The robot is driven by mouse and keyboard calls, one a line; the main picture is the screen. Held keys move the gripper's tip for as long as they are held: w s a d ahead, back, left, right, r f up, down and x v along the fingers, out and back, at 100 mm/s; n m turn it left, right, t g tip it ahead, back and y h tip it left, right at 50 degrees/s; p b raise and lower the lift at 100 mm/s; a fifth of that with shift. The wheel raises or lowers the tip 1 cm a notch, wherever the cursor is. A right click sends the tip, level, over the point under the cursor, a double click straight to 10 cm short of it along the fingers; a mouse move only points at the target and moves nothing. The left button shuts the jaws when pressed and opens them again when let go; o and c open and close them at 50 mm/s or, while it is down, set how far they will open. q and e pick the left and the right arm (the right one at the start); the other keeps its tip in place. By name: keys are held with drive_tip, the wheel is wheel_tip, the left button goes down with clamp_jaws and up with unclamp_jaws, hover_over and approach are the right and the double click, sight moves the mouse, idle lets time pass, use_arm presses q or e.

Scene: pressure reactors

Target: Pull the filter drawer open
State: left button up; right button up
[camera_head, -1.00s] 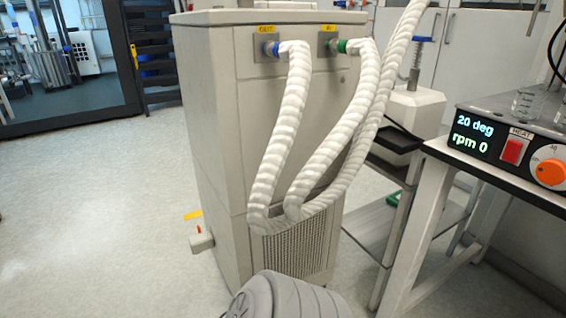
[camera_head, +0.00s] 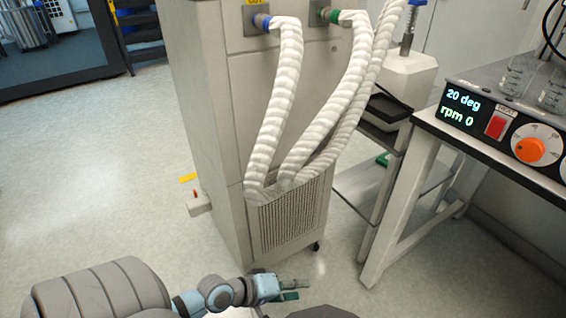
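The filter drawer appears to be the vented grille panel (camera_head: 290,218) low on the front of a tall beige cabinet (camera_head: 215,130). The panel looks flush with the cabinet front. The hose bends hang over its upper left edge. My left gripper (camera_head: 296,290) is low in front of the panel, near the floor in the picture, and apart from it. Its fingers are small and partly overlapping, so I cannot tell whether they are open or shut. Nothing shows between them. My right gripper is not in view.
White ribbed hoses (camera_head: 275,110) hang down the cabinet front. A table (camera_head: 400,205) with a hotplate (camera_head: 500,120) stands close on the right. A small spout with a red part (camera_head: 200,204) juts out at the cabinet's left. The floor (camera_head: 90,180) to the left is clear.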

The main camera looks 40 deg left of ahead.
use_arm(q)
drive_tip(key=w+a+r+n+t+y+p, duration=0.1)
drive_tip(key=w+a+r+n+t+p, duration=0.15)
drive_tip(key=w+a+r+n, duration=0.4)
drive_tip(key=n+t+y, duration=0.3)
drive_tip(key=n+y, duration=0.1)
drive_tip(key=n, duration=0.4)
approach(291, 185)
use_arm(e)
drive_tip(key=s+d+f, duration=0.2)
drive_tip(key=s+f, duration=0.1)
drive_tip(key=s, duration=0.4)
use_arm(q)
drive_tip(key=b+x, duration=0.1)
drive_tip(key=x, duration=0.5)
drive_tip(key=shift+w+f+b, duration=0.2)
drive_tip(key=shift+w+b, duration=0.1)
drive_tip(key=b+x, duration=0.1)
drive_tip(key=x, duration=0.3)
drive_tip(key=shift+w+a+f+b, duration=0.1)
drive_tip(key=shift+w+b, duration=0.15)
drive_tip(key=shift+b, duration=0.15)
drive_tip(key=shift+w, duration=0.4)
clamp_jaws()
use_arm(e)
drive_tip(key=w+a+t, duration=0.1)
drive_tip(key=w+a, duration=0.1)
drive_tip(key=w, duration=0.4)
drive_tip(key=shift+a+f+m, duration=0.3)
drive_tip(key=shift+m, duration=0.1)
